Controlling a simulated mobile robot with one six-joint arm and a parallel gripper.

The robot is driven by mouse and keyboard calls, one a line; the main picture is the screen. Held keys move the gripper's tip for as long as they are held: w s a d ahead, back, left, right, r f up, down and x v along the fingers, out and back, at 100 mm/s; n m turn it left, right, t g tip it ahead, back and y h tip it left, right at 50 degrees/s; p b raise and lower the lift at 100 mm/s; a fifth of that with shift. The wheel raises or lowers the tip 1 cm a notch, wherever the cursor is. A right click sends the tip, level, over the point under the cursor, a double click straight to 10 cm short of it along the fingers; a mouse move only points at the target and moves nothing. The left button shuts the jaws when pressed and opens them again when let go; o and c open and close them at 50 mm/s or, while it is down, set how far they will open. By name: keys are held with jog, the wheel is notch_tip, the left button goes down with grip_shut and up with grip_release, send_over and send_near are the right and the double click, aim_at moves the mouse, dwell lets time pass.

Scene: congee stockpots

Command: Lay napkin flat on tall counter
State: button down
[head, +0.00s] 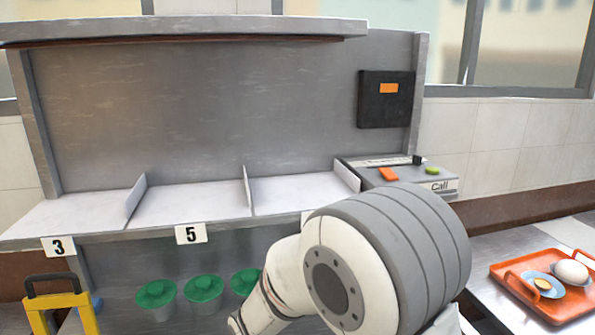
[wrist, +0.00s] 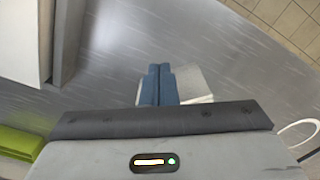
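In the wrist view my gripper (wrist: 159,72) has its two blue fingers pressed together over a grey streaked metal surface (wrist: 125,45). A pale, folded napkin (wrist: 192,84) shows on both sides of the fingers, mostly to their right, and appears pinched between them. I cannot tell whether it touches the surface below. In the head view my arm's thick wrist hides the gripper. A whitish patch (head: 446,322) at the bottom edge beside the arm may be the napkin. A grey counter (head: 490,290) stands at the lower right of the head view.
An orange tray (head: 508,287) with an egg (head: 571,272) and small dish sits on the right counter. A shelf unit (head: 190,205) with numbered bays stands ahead, a call box (head: 410,180) at its right end. Green-lidded pots (head: 204,289) sit below. Tiled floor (wrist: 290,25) shows past the surface's edge.

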jog(key=shift+w+a, duration=0.65)
jog(key=shift+a, duration=0.4)
jog(key=shift+w+a, duration=0.7)
jog(key=shift+a, duration=0.4)
jog(key=shift+w+a, duration=0.65)
jog(key=shift+a, duration=0.4)
notch_tip(320, 180, up, 8)
jog(key=p, duration=0.5)
